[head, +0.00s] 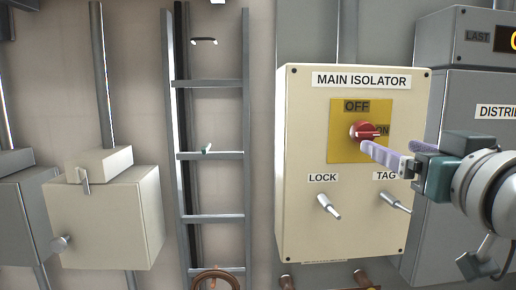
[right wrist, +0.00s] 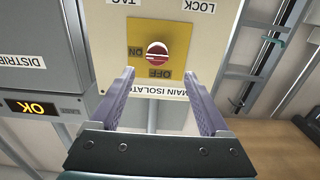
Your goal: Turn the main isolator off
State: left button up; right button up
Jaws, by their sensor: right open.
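The cream main isolator box (head: 300,140) carries a yellow plate (head: 343,148) with OFF at its top and ON at its right. The red round knob (head: 364,131) sits on the plate, its pale bar lying level and pointing at ON. My right gripper (head: 389,145) is open and empty just right of and below the knob, its near finger overlapping the knob's lower edge. In the right wrist view the picture is upside down; the knob (right wrist: 158,54) shows beyond and between the two finger tips (right wrist: 159,74). I cannot tell whether a finger touches it. My left gripper is not in view.
Below the knob, a LOCK lever (head: 329,207) and a TAG lever (head: 396,202) stick out of the box. A grey distribution cabinet (head: 450,105) stands close on the right. A metal ladder (head: 209,155) and a smaller cream box (head: 110,225) are to the left.

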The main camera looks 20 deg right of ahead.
aim_at(370, 136)
jog(key=x, duration=0.2)
jog(key=p+x, duration=0.1)
jog(key=x, duration=0.2)
jog(key=p+x, duration=0.1)
jog(key=x, duration=0.1)
jog(key=shift+w+d+r, duration=0.15)
jog(key=shift+d, duration=0.2)
jog(key=shift+x, duration=0.85)
jog(key=c, duration=1)
grip_shut()
